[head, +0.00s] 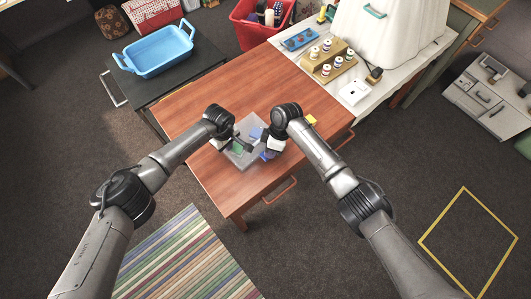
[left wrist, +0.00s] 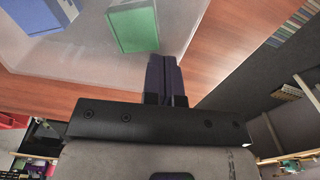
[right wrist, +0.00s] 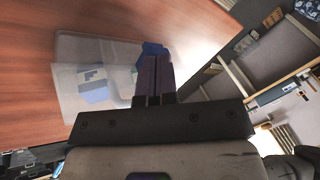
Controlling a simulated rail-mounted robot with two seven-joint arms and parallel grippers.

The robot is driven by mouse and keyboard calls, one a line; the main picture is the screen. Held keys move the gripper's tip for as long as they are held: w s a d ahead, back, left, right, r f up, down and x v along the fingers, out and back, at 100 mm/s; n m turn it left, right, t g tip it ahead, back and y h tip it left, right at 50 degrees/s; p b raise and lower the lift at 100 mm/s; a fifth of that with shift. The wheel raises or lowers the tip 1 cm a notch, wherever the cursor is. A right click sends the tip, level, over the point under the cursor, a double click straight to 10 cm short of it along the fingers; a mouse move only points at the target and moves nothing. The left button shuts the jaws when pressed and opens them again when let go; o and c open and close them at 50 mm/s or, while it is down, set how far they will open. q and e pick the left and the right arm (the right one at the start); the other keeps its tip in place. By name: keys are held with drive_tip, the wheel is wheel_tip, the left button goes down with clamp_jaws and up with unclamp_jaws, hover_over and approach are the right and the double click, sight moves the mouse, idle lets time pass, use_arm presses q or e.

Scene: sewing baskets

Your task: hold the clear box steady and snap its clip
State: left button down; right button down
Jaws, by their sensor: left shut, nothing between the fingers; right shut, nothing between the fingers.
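The clear box (head: 243,156) sits on the wooden table between my two grippers. It also shows in the left wrist view (left wrist: 75,65) and the right wrist view (right wrist: 75,50). Through its walls I see a green block (left wrist: 134,27) and blue items (right wrist: 96,88). A blue piece (right wrist: 151,52) shows at the box's edge in the right wrist view; I cannot tell if it is the clip. My left gripper (left wrist: 165,62) is shut and empty beside the box's left side. My right gripper (right wrist: 155,62) is shut and empty beside its right side. Contact cannot be told.
The wooden table (head: 290,85) is mostly clear behind the box. A yellow item (head: 311,119) lies right of my right gripper. A blue tray (head: 157,50) stands on a dark side table. A white table at the back right holds a spool rack (head: 327,62).

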drive_tip(key=shift+s+d+f, duration=0.25)
drive_tip(key=shift+s+f, duration=0.05)
drive_tip(key=shift+f, duration=0.4)
drive_tip(key=shift+s+d+f, duration=0.2)
drive_tip(key=shift+s+f, duration=0.05)
drive_tip(key=shift+f, duration=0.4)
idle(0.3)
drive_tip(key=shift+w+a+r, duration=0.2)
drive_tip(key=shift+w+r, duration=0.05)
drive_tip(key=shift+r, duration=0.35)
drive_tip(key=shift+w+a+r, duration=0.15)
drive_tip(key=shift+w+r, duration=0.15)
drive_tip(key=shift+r, duration=0.35)
drive_tip(key=shift+w+a+r, duration=0.2)
drive_tip(key=shift+w+r, duration=0.05)
drive_tip(key=shift+r, duration=0.35)
drive_tip(key=v, duration=1.1)
drive_tip(key=shift+d+r, duration=0.2)
wheel_tip(320, 180, up, 7)
drive_tip(key=shift+w, duration=0.3)
drive_tip(key=shift+a, duration=0.15)
